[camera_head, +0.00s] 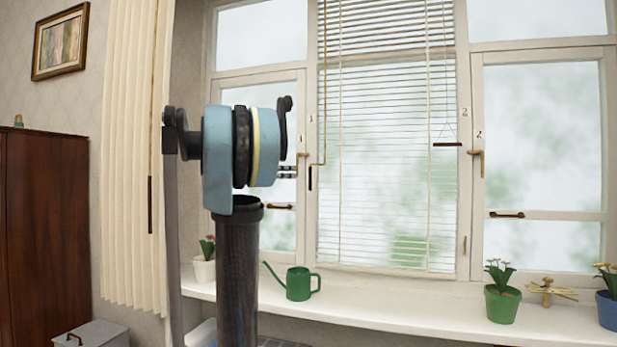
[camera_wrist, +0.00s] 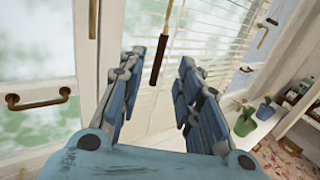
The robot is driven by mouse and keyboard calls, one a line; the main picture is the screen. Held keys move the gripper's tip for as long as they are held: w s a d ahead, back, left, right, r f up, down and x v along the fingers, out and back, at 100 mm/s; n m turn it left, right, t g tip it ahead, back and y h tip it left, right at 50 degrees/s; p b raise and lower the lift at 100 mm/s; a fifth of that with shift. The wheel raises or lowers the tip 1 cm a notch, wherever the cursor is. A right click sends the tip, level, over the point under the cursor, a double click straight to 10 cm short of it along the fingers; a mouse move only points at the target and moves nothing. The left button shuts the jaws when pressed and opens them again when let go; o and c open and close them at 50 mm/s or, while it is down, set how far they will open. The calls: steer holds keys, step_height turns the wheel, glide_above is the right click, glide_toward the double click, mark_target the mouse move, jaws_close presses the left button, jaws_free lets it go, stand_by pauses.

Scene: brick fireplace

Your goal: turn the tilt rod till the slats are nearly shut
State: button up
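The tilt rod (camera_head: 323,120) hangs at the left side of the white blind (camera_head: 390,120). It ends in a cranked part with a dark handle (camera_head: 311,178). The slats stand open, with the window showing between them. In the wrist view the rod's brown handle (camera_wrist: 159,61) hangs in the gap between the blue fingers of my gripper (camera_wrist: 161,68). The fingers are spread, and I see no clear contact with the handle. In the head view my arm hides most of the gripper.
A dark cord bar (camera_head: 447,144) hangs at the blind's right. The sill (camera_head: 400,306) holds a green watering can (camera_head: 299,284), a green flowerpot (camera_head: 502,303) and a blue one (camera_head: 608,309). Window handles (camera_head: 478,162) stick out beside the blind. A long curtain (camera_head: 135,150) hangs at left.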

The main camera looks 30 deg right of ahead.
mark_target(310, 172)
steer(key=d, duration=0.4)
steer(key=w+d, duration=0.1)
steer(key=d, duration=0.6)
steer(key=shift+w+d, duration=0.15)
steer(key=shift+d, duration=0.2)
jaws_close()
